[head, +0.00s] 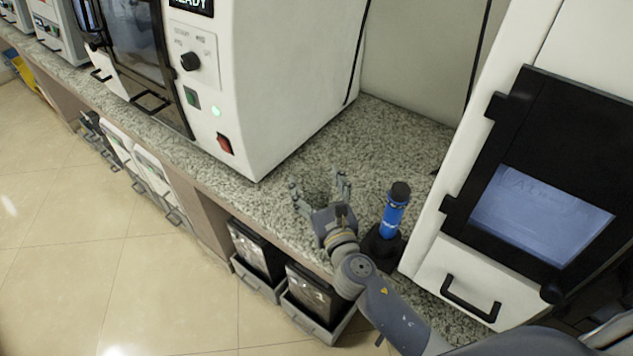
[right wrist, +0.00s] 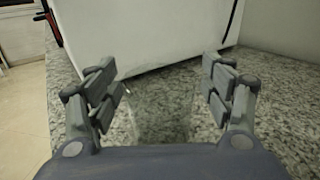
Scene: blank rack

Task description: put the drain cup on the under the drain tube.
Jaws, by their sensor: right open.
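A faint clear shape, which looks like the transparent drain cup (right wrist: 160,112), stands on the speckled counter between my right gripper's fingers in the right wrist view. Its outline is hard to make out, and in the head view it is barely visible. My right gripper (head: 319,188) is open over the counter, its fingers spread to either side of the clear shape; it also shows in the right wrist view (right wrist: 160,85). I cannot make out a drain tube in either view. My left gripper is not in view.
A blue bottle with a black cap (head: 394,212) stands in a black holder (head: 382,245) right of my right gripper. A white machine (head: 270,75) stands at left, another with a dark door (head: 545,175) at right. The counter (head: 385,135) between them is mostly clear. Grey bins (head: 320,310) sit below.

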